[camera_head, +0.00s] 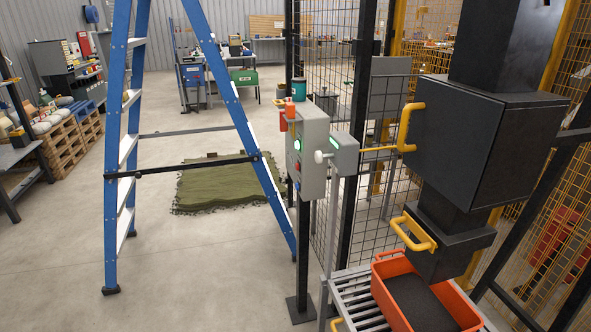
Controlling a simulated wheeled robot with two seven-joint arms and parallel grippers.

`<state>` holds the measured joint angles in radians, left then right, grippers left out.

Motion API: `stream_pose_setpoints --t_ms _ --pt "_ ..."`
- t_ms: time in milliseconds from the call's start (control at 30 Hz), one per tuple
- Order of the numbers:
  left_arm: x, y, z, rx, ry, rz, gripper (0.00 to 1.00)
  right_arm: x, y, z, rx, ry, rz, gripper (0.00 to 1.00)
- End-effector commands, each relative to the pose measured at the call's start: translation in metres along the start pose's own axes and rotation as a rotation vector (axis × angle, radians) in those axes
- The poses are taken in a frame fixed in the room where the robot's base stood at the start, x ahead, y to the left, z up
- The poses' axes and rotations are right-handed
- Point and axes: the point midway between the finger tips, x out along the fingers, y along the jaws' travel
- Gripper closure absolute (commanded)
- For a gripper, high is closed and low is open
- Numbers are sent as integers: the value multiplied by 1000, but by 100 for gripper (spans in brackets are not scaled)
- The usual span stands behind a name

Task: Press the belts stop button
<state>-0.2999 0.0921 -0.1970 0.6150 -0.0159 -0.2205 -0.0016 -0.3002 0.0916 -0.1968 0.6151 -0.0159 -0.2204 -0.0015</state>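A grey control box (315,150) stands on a dark post right of the picture's middle. Its narrow left face carries a green light and several small buttons, among them a red one (298,166). The labels are too small to read, so I cannot tell which is the belts stop button. A smaller grey box (345,158) beside it has a green light and a pale round knob (320,157). Neither of my grippers is in view.
A blue stepladder (228,88) stands left of the control box. A green mat-like pile (215,186) lies on the floor behind it. At right are wire fencing (325,45), a dark machine (480,140) with yellow handles, and an orange bin (464,308) on a roller conveyor. The front left floor is clear.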

Motion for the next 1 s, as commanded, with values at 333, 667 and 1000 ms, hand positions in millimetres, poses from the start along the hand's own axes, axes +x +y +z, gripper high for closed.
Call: stream_pose_setpoints --t_ms 333,667,1000 --pt "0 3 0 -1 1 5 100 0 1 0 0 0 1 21" --pt "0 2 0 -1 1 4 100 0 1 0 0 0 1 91" --pt "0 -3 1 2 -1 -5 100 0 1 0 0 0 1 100"
